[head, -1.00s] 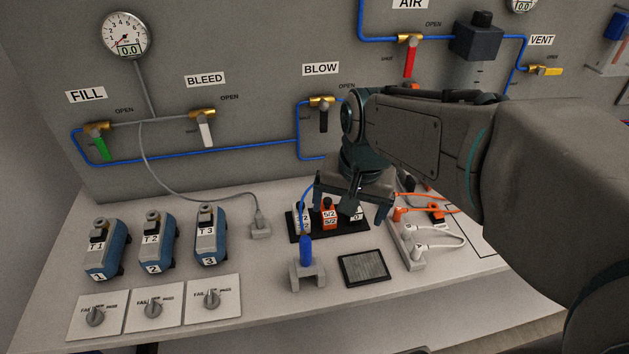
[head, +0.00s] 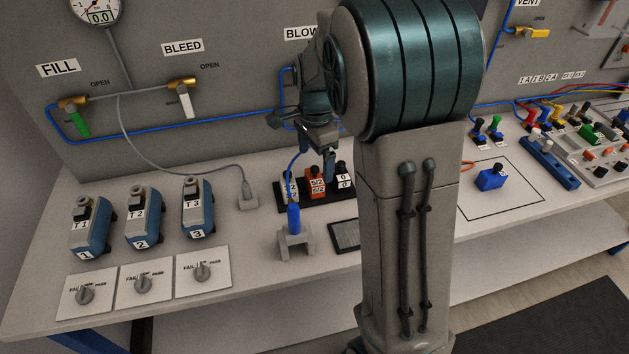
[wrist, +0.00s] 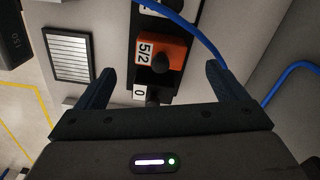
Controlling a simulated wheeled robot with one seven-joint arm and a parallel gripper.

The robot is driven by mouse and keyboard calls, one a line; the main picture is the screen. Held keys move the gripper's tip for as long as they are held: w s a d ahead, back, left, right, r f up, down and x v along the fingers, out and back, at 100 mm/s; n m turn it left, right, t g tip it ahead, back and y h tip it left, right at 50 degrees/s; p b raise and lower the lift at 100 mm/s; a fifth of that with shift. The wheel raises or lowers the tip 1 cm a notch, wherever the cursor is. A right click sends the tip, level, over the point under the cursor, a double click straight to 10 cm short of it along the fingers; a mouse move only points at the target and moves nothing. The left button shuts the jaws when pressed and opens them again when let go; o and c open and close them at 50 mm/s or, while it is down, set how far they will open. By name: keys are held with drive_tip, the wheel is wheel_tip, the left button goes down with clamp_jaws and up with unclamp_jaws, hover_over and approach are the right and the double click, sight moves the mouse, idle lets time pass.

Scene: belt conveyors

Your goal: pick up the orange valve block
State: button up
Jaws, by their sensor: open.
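The orange valve block (head: 316,184), labelled 5/2, stands in the middle of a black rack (head: 282,206) between two other blocks. It also shows in the wrist view (wrist: 172,52), with a dark round knob on it. My gripper (head: 327,165) is above the rack, seen nearly edge-on in the head view, close to the orange block and slightly right of it. In the wrist view my gripper (wrist: 160,84) is open, with nothing between its fingers. The orange block lies just beyond the fingertips, between their lines. I cannot tell the exact height gap.
A black block labelled 0 (head: 344,177) stands right of the orange one. A blue hose (wrist: 203,28) passes over the rack beside the orange block. A blue-handled tool (head: 294,218) stands in a grey holder in front.

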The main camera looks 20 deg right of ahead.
sight(314, 178)
drive_tip(key=shift+a+f+p, duration=0.1)
drive_tip(key=shift+f+p, duration=0.2)
drive_tip(key=shift+f, duration=3.3)
drive_tip(key=c, duration=1.2)
